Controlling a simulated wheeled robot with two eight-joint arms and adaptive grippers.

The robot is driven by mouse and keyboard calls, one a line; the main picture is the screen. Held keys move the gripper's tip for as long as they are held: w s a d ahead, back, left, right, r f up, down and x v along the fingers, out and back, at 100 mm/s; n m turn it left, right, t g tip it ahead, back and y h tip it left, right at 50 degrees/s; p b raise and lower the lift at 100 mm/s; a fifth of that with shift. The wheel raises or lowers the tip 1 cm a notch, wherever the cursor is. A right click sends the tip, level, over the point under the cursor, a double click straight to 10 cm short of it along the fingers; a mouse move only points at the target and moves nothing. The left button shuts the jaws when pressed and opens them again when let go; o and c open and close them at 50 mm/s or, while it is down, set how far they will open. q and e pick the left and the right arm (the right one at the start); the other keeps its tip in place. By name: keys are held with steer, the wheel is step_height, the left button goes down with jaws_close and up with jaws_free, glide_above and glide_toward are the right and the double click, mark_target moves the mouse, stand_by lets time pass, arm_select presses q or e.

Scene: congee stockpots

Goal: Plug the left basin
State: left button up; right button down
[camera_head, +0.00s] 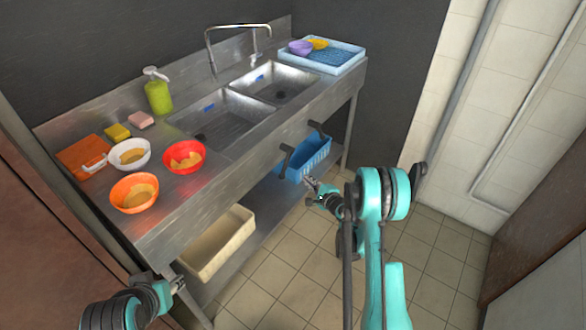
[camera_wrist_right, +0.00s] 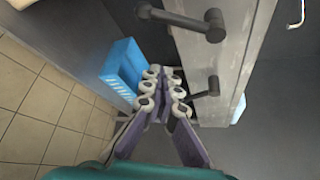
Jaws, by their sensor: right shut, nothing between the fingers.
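The left basin (camera_head: 222,120) is an empty steel bowl sunk in the counter, with a small blue mark inside. The right basin (camera_head: 277,84) lies beyond it. Two dark handles stick out from the sink's front: the left handle (camera_head: 286,158) and the right handle (camera_head: 319,130). Both handles also show in the right wrist view, one large (camera_wrist_right: 185,20) and one smaller (camera_wrist_right: 205,90). My right gripper (camera_head: 312,184) is shut and empty, in front of and below the handles, apart from them. My left gripper (camera_head: 178,285) is low near the counter's front left; its fingers are too small to read.
A blue crate (camera_head: 310,158) and a cream bin (camera_head: 218,243) sit on the lower shelf. Bowls, including a red one (camera_head: 184,157), sponges and a green soap bottle (camera_head: 158,96) stand on the counter. A blue tray (camera_head: 342,62) is at the right end. Tiled floor is clear.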

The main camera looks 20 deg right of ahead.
mark_target(286, 164)
steer(key=shift+d+f, duration=0.1)
stand_by(0.3)
steer(key=w+a, duration=0.5)
steer(key=w, duration=0.3)
steer(key=shift+f, duration=0.3)
stand_by(0.5)
